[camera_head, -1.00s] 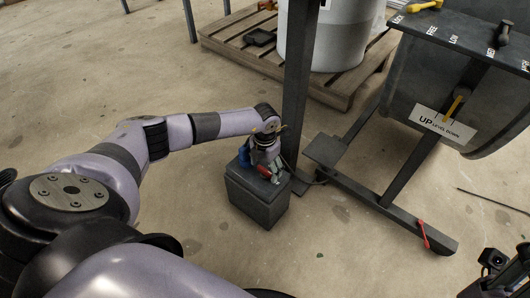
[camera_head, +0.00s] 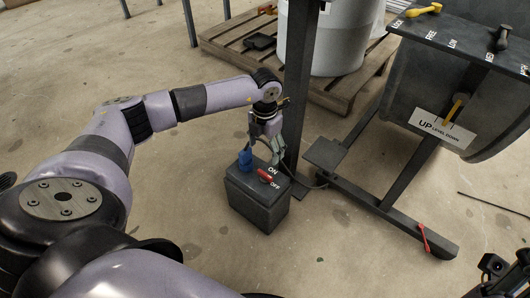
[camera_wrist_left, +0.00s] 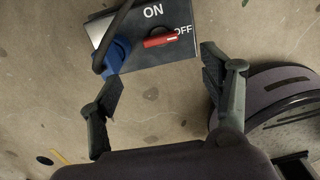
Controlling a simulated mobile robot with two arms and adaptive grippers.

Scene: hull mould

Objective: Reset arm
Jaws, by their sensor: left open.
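My left gripper (camera_head: 265,143) is open and empty above the dark switch box (camera_head: 258,205) on the floor. The box has a red handle (camera_head: 265,174) between ON and OFF labels and a blue plug (camera_head: 246,159) on its top. In the left wrist view, the red handle (camera_wrist_left: 160,40) points toward OFF and lies beyond my open fingers (camera_wrist_left: 163,84), apart from them. The blue plug (camera_wrist_left: 113,56) has a dark cable. My right arm shows only in part at the lower right; its fingers cannot be made out.
A dark post (camera_head: 296,90) stands close behind the box. A mould stand (camera_head: 390,200) with levers and an UP/LEVEL/DOWN label (camera_head: 442,127) is at right. A wooden pallet (camera_head: 225,40) carries a white drum (camera_head: 335,40).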

